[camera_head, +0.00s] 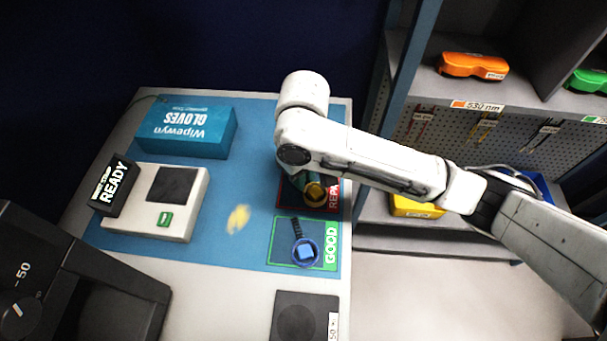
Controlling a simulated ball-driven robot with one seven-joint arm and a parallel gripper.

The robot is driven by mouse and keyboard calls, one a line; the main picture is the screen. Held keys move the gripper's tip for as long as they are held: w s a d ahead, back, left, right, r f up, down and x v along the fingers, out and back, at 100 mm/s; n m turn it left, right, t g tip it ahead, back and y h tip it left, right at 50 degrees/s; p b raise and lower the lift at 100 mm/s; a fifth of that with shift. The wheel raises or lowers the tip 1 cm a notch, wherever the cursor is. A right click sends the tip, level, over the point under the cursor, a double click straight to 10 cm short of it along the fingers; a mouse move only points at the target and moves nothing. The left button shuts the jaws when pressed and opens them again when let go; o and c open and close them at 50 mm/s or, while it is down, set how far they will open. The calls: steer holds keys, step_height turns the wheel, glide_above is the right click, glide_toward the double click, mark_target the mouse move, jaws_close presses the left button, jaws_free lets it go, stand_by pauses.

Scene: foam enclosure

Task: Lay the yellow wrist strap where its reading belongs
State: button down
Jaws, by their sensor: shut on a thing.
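My gripper (305,184) is at the red-edged REPAIR area (333,197) on the blue mat, mostly hidden under my arm. It is shut on the yellow wrist strap (315,192), whose round yellow part shows beside the fingers. I cannot tell whether the strap touches the mat. A blue wrist strap (305,252) with a dark band lies in the green-edged GOOD area (279,257). The white tester (182,222) has a dark pad and a small green label. The sign (112,186) beside it reads READY.
A blurred yellow patch (238,218) shows on the mat; I cannot tell what it is. A blue glove box (186,133) stands at the back. A dark machine (60,285) stands front left, a black pad (300,318) at the front. Shelves (500,95) rise at right.

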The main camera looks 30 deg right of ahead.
steer(key=shift+f, duration=0.2)
steer(key=c, duration=1.1)
jaws_free()
steer(key=shift+r, duration=0.1)
step_height(320, 180, up, 12)
steer(key=p, duration=0.2)
